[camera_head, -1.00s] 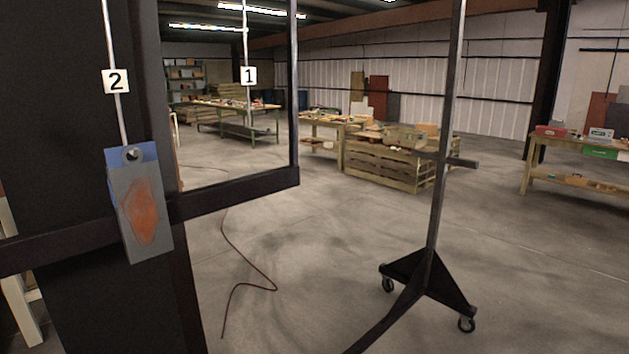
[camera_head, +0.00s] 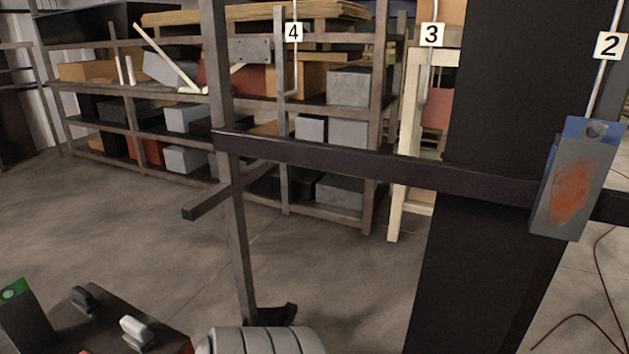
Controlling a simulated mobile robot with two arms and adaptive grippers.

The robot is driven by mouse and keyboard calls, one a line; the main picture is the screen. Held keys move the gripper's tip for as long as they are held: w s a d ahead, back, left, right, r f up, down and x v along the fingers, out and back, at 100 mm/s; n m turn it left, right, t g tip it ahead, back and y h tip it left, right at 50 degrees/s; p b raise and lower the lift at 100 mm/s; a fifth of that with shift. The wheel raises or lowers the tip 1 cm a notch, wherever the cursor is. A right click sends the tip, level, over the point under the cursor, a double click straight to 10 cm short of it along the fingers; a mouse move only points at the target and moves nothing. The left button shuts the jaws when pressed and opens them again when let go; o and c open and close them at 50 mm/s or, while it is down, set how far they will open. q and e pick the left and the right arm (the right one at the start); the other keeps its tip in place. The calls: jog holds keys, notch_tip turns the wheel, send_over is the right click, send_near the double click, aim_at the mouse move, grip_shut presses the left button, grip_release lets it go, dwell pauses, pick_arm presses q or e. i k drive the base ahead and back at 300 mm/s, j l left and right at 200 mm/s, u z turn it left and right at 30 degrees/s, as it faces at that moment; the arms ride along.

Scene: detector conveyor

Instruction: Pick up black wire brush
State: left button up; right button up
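A small dark block-like object (camera_head: 83,298), which may be the black wire brush, sits on a dark tabletop (camera_head: 60,322) at the lower left. It is too small and dim to make out bristles. A similar pale, whitish object (camera_head: 137,331) sits in front of it to the right on the same top. Neither of my grippers is in view.
A dark box with a green top (camera_head: 25,318) stands at the left edge. A grey-blue block with an orange patch (camera_head: 571,186) hangs from hook 2 at right. A dark rack bar (camera_head: 330,155) crosses the view. Loaded shelves (camera_head: 128,90) stand behind; floor between is clear.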

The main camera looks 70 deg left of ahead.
aim_at(84, 300)
jog(key=u, duration=3.85)
